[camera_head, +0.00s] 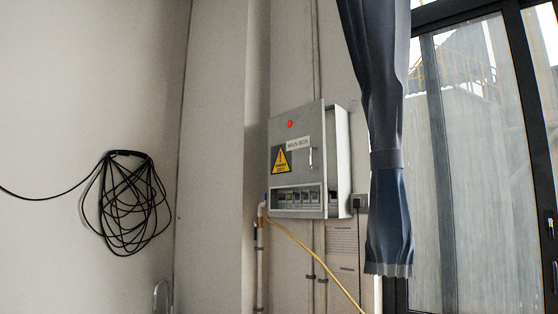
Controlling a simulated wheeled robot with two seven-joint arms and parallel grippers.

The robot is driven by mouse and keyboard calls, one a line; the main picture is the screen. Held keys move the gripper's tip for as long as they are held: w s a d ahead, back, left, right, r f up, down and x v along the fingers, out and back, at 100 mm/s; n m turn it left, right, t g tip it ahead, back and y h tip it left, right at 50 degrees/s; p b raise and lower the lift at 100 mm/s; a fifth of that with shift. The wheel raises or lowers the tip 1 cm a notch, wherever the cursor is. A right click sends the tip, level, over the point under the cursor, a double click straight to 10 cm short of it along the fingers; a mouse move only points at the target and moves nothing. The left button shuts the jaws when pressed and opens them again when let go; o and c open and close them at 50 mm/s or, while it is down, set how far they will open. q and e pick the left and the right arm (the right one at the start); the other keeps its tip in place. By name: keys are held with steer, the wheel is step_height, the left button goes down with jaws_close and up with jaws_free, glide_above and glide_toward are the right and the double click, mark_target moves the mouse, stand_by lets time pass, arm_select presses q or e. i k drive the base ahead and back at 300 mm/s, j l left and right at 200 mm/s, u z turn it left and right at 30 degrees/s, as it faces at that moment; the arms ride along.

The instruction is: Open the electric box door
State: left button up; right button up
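The grey electric box (342,150) is mounted on the wall near the middle of the head view. Its door (298,180) faces me and carries a red light, a "MAIN BOX" label and a yellow warning triangle. A small vertical handle (311,158) is on the door's right side. A window low in the door shows a row of switches. The door looks slightly apart from the box body along its right side, but I cannot tell whether it is ajar. Neither of my grippers is in view.
A dark blue tied curtain (388,215) hangs just right of the box, in front of a tall window (475,170). A coiled black cable (126,200) hangs on the left wall. A yellow hose (312,252) and pipes run below the box. The space before the door looks clear.

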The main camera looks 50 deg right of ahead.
mark_target(298, 156)
steer(key=i+z, duration=0.2)
steer(key=i, duration=0.35)
steer(key=i+j+z, duration=0.15)
steer(key=i, duration=0.35)
steer(key=i+z, duration=0.25)
steer(key=z, duration=0.2)
steer(key=i+j+z, duration=0.15)
steer(key=z, duration=0.3)
steer(key=i+j+z, duration=0.2)
steer(key=z, duration=0.25)
steer(key=i+j+z, duration=0.1)
steer(key=z, duration=0.35)
steer(key=i+j+z, duration=0.2)
steer(key=z, duration=0.2)
steer(key=i+j+z, duration=0.2)
steer(key=z, duration=0.25)
